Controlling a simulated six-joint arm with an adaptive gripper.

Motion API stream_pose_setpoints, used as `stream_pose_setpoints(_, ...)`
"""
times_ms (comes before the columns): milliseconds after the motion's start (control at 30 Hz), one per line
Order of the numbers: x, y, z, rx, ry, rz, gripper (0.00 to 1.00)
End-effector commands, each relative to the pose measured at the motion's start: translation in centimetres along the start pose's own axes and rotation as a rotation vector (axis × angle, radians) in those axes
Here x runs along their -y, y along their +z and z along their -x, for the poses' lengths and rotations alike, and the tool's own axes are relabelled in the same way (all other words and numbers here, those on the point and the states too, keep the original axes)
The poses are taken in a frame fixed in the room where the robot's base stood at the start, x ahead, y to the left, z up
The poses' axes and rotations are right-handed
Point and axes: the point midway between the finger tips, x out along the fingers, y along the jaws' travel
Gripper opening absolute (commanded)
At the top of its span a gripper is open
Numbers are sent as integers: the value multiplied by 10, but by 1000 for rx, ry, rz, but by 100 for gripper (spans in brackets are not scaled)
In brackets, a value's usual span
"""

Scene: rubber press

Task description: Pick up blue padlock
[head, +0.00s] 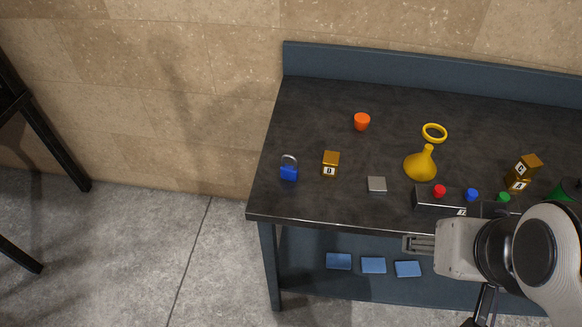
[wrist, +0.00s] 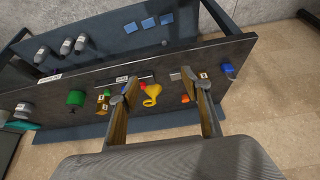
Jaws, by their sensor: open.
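The blue padlock (head: 289,173) with a grey shackle stands near the left end of the dark table top (head: 310,119). It also shows in the wrist view (wrist: 228,70) at the right, beyond my fingers. My gripper (head: 419,244) is at the front edge of the table in the head view, well to the right of the padlock and apart from it. In the wrist view its two fingers (wrist: 160,88) are spread with nothing held between them. A yellow funnel-shaped thing shows in the gap between them, farther off.
A block marked D (head: 330,164) stands just right of the padlock. An orange cup (head: 362,121), a grey square (head: 377,184), a yellow funnel-shaped thing (head: 421,164), a yellow ring (head: 434,133) and stacked blocks (head: 523,172) stand farther right. The table's left end has free room.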

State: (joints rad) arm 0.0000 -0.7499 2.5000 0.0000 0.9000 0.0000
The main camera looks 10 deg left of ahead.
Motion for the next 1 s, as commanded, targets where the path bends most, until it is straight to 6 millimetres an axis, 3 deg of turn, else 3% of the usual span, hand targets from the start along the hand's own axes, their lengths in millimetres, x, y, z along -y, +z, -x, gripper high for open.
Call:
stream_pose_setpoints(467, 0, 0, 0, 0, 0, 0, 48)
stream_pose_setpoints(500, 0, 0, 0, 0, 0, 0, 38)
stream_pose_setpoints(533, 0, 0, 0, 0, 0, 0, 35)
stream_pose_setpoints(1000, -3, -7, -2, -11, 13, 4, 35)
